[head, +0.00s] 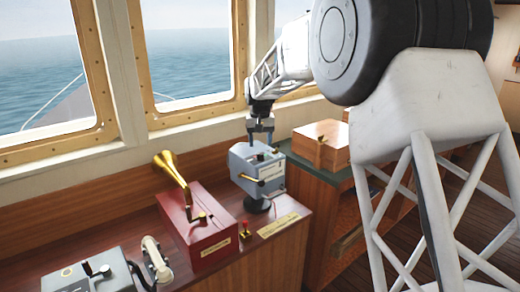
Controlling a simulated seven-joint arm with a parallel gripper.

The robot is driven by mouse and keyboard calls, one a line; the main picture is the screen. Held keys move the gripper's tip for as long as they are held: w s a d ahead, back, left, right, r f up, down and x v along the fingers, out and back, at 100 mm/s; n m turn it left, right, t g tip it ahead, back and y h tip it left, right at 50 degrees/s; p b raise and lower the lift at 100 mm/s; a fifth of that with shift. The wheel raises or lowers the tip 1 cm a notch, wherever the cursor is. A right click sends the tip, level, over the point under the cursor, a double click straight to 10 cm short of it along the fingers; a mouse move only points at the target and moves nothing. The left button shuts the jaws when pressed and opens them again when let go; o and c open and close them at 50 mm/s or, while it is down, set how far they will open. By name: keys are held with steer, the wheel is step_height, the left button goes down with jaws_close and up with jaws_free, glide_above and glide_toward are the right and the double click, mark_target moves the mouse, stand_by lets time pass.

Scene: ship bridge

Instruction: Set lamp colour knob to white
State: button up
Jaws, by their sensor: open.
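A grey-blue box (242,165) stands on a dark round foot on the console in the head view. A small dark knob (260,157) shows on its top, and a yellow-tipped lever (249,179) sticks out at its front. Pale labels on the box are too small to read, so I cannot tell which colour is set. My gripper (261,142) points down just above the box's top, close to the knob. Its fingers are apart. I cannot tell whether they touch the knob.
A red box (205,235) with a brass horn (172,175) stands left of the grey-blue box. A small red-topped control (246,226) is in front. A white handset (156,260) and grey unit (88,275) lie further left. A wooden box (322,145) stands right.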

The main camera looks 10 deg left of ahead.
mark_target(261, 154)
steer(key=shift+r, duration=1.35)
steer(key=shift+s+d, duration=0.1)
steer(key=shift+s+d+r, duration=0.15)
steer(key=shift+d, duration=0.05)
steer(key=s+d+r+m+t, duration=0.1)
steer(key=s+d+r, duration=0.2)
steer(key=s+d, duration=0.85)
steer(key=s+d+r+m, duration=0.1)
steer(key=s+d+r, duration=0.2)
steer(key=s+d, duration=0.9)
steer(key=s+d+f, duration=0.2)
steer(key=s+f, duration=0.1)
steer(key=s, duration=0.7)
steer(key=s+d+f+m+t, duration=0.1)
steer(key=s+d+f, duration=0.1)
steer(key=s, duration=0.8)
steer(key=s+d+f, duration=0.2)
steer(key=s+f, duration=0.2)
steer(key=s, duration=0.7)
steer(key=shift+d+f+t, duration=0.3)
steer(key=shift+d, duration=0.05)
